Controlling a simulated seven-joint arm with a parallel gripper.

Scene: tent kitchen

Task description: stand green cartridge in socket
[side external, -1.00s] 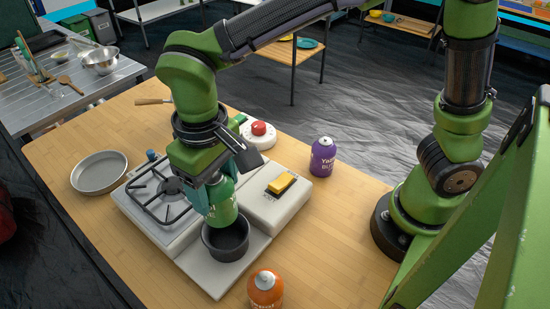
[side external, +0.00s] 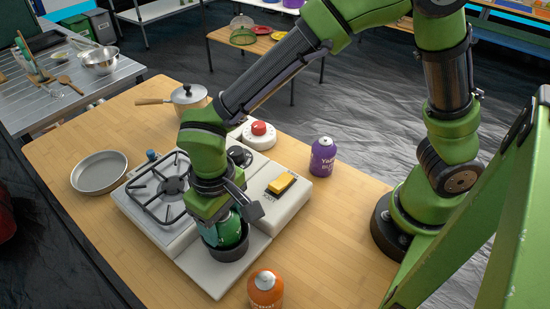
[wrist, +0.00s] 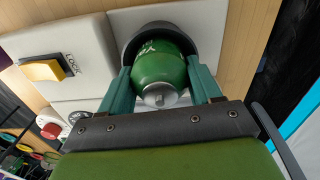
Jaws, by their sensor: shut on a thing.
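The green cartridge (side external: 229,227) stands with its lower part inside the black round socket (side external: 231,253) at the front of the stove unit. It looks about upright; whether it rests on the socket floor is hidden. My gripper (side external: 226,232) is above the socket and shut on the cartridge. In the wrist view, the two teal fingers of my gripper (wrist: 161,90) lie on either side of the cartridge (wrist: 160,68). The socket's dark rim (wrist: 131,50) shows around the cartridge's far end. Its silver valve end faces my wrist.
A yellow lock switch (side external: 281,184) sits on the white block right of the socket. A purple canister (side external: 322,157) and an orange canister (side external: 265,289) stand nearby. A burner (side external: 170,186), a pan (side external: 99,172), a pot (side external: 188,98) and a red knob (side external: 259,129) are around. Right-front wood is clear.

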